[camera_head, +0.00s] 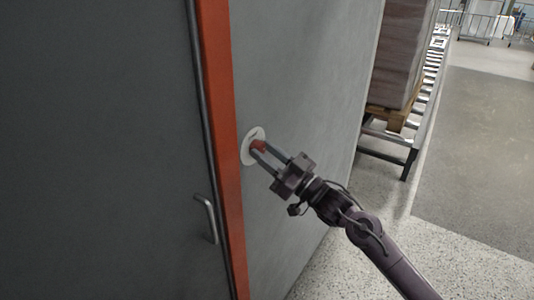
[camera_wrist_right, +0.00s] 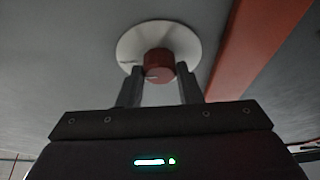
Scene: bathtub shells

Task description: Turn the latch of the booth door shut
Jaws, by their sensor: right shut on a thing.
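The latch is a red knob (camera_head: 259,146) on a round white plate (camera_head: 247,151), set on the grey wall just right of the orange door frame. In the right wrist view the red knob (camera_wrist_right: 158,65) stands out from the white plate (camera_wrist_right: 184,41). My right gripper (camera_head: 265,150) is at the latch, its two fingers on either side of the knob and shut on it. The fingers (camera_wrist_right: 160,74) hide part of the knob's sides. The dark grey booth door (camera_head: 100,150) is left of the orange frame. My left gripper is not in view.
The orange frame post (camera_head: 222,130) runs beside the latch, and a metal door handle (camera_head: 207,218) sticks out lower left. At the right stand a roller conveyor (camera_head: 425,85) and stacked cartons (camera_head: 398,50) on a wooden pallet (camera_head: 390,116). The floor at the right is clear.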

